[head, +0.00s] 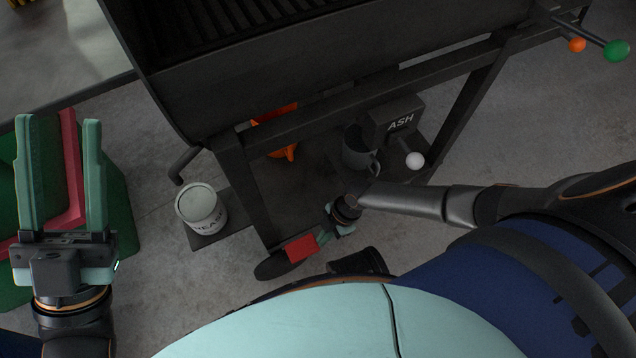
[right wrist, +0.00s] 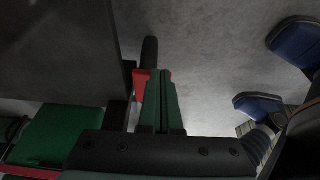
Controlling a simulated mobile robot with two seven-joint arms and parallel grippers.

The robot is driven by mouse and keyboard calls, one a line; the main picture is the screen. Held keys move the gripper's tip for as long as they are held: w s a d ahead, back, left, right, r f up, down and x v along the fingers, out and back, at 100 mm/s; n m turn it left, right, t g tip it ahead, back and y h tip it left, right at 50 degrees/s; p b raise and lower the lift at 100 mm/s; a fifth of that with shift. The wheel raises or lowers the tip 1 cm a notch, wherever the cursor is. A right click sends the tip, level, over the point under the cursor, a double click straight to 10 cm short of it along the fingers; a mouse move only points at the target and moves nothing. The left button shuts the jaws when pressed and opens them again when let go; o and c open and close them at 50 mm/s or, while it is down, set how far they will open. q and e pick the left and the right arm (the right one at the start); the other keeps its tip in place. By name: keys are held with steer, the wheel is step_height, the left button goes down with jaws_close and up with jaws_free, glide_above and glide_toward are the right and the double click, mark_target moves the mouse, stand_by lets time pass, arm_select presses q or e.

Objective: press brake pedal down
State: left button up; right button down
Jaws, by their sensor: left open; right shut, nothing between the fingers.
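The pedal is most likely the red block (head: 301,248) low at the grill's front leg, beside a dark rounded piece (head: 272,266). My right gripper (head: 340,222) is down beside the red block, on its right. In the right wrist view my right gripper's fingers (right wrist: 159,78) are shut together and empty, with the red block (right wrist: 141,84) just left of the tips. I cannot tell whether they touch. My left gripper (head: 60,125) is open and empty at the left, over a green and red container, far from the pedal.
The dark grill (head: 300,75) stands above on angled legs. A pale can (head: 203,208) stands on its lower shelf at left. A grey mug (head: 359,150) and a box marked ASH (head: 395,118) are under the grill. The green and red container (head: 120,200) is at left. Concrete floor at right is clear.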

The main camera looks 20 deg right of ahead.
arm_select(q)
steer(key=shift+s+d+f, duration=0.1)
steer(key=shift+s+f, duration=0.15)
steer(key=shift+f, duration=0.4)
arm_select(e)
steer(key=shift+s+d+f, duration=0.1)
steer(key=shift+f, duration=0.3)
arm_select(q)
steer(key=shift+r+n, duration=0.1)
steer(key=shift+n, duration=0.2)
steer(key=shift+r+p, duration=0.55)
steer(key=shift+r, duration=0.15)
arm_select(e)
steer(key=d+r, duration=0.3)
steer(key=d, duration=1)
steer(key=shift+w, duration=0.2)
arm_select(q)
steer(key=shift+a, duration=0.2)
arm_select(e)
steer(key=shift+d, duration=0.1)
